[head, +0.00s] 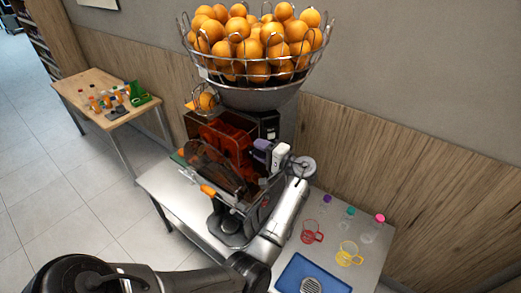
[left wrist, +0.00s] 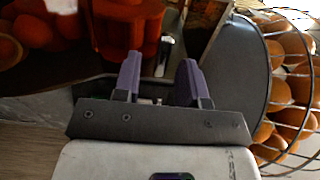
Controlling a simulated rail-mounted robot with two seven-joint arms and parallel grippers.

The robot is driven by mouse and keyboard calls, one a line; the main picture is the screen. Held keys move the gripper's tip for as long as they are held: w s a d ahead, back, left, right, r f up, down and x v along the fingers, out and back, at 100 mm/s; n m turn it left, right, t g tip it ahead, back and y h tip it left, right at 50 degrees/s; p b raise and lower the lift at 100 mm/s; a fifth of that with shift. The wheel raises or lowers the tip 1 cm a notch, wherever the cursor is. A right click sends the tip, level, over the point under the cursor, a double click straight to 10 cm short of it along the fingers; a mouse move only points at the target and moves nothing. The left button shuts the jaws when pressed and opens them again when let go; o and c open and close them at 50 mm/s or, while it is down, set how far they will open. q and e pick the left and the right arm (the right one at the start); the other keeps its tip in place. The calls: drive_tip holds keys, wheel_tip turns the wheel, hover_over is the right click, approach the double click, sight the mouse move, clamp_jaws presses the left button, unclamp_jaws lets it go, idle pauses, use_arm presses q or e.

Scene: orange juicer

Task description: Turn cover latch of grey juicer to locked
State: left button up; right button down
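The grey juicer (head: 263,212) stands on a metal table, with orange-red pressing parts (head: 228,142) behind a dark see-through cover (head: 213,168). My left gripper (head: 260,150) is at the right side of the juicer's front, pointing left toward the cover. In the left wrist view, its two purple fingers (left wrist: 160,75) are apart. A small black and silver part (left wrist: 166,50) shows between and beyond the fingertips; it may be the cover latch, but contact is unclear. The latch cannot be made out in the head view, where the gripper covers that area. My right gripper is not in view.
A wire basket of oranges (head: 262,75) sits above the juicer. Red (head: 311,232) and yellow (head: 349,254) cups, several capped bottles and a blue tray (head: 290,274) stand to the right. A wooden table (head: 90,82) with small items is at the back left.

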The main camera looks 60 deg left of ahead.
use_arm(q)
drive_tip(key=b+v, duration=0.4)
drive_tip(key=v, duration=0.9)
drive_tip(key=shift+d, duration=0.35)
